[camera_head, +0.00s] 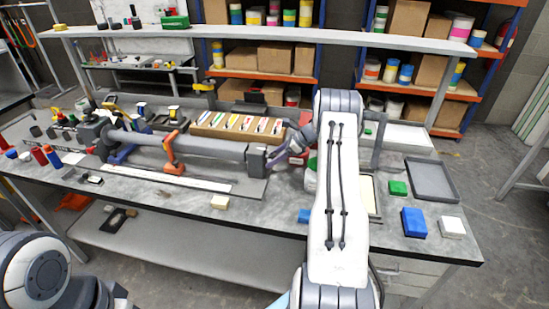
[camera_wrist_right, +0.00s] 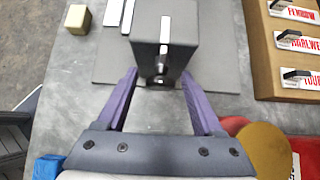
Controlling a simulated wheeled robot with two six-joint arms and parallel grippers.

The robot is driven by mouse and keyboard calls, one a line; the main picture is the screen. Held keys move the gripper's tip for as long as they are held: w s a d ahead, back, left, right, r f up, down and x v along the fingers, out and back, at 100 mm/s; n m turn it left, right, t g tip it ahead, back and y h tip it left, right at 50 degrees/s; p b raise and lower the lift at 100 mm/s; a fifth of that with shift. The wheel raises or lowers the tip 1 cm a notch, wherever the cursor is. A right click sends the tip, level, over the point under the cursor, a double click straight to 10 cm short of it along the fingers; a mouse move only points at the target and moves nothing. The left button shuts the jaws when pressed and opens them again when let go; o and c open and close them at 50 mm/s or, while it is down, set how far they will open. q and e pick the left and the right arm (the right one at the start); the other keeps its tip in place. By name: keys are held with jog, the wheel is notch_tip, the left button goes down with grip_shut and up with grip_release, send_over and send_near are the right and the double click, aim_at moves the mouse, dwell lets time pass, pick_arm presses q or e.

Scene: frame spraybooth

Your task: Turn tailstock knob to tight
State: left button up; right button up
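The tailstock (camera_head: 256,160) is a dark grey block at the right end of the long grey tube (camera_head: 185,142) in the fixture on the bench. In the right wrist view the tailstock (camera_wrist_right: 165,30) fills the top middle, with a bright metal strip on top. A small round metal part, apparently the knob (camera_wrist_right: 160,81), is at its near face. My right gripper (camera_wrist_right: 159,74) has its purple fingers spread on either side of that part, with gaps visible. In the head view the right gripper (camera_head: 283,160) is partly hidden by its arm. The left gripper is out of view.
A wooden rack (camera_head: 235,128) of labelled tools stands behind the tube. An orange clamp (camera_head: 173,153) sits at mid-tube. A cream block (camera_head: 220,202) lies in front. Right of my arm are a blue box (camera_head: 414,222), a green block (camera_head: 398,188) and a grey tray (camera_head: 432,180).

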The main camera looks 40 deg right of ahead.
jog(key=b+v, duration=0.2)
jog(key=v, duration=0.8)
jog(key=shift+r+b, duration=0.25)
jog(key=shift+b, duration=0.15)
jog(key=shift+s+d, duration=0.1)
jog(key=shift+s, duration=0.05)
jog(key=w+a+r+n+g, duration=0.15)
jog(key=a+n, duration=0.25)
jog(key=a, duration=0.6)
jog(key=w+a+r+n+g, duration=0.1)
jog(key=a+r+n+g, duration=0.2)
jog(key=a, duration=0.7)
jog(key=s+a+r+n+g+h, duration=0.1)
jog(key=s+a+n, duration=0.35)
jog(key=a, duration=0.45)
jog(key=s+a+r+n+g, duration=0.1)
jog(key=s+a+n, duration=0.2)
jog(key=a+n, duration=0.35)
jog(key=s+a+n+h, duration=0.2)
jog(key=s+a+n, duration=0.6)
jog(key=s+a, duration=0.5)
jog(key=s+f+n+h, duration=0.1)
jog(key=s+n+h, duration=0.1)
jog(key=s+n, duration=0.7)
jog(key=s+d, duration=0.1)
jog(key=s, duration=0.2)
jog(key=shift+s+f, duration=0.15)
jog(key=shift+s, duration=0.2)
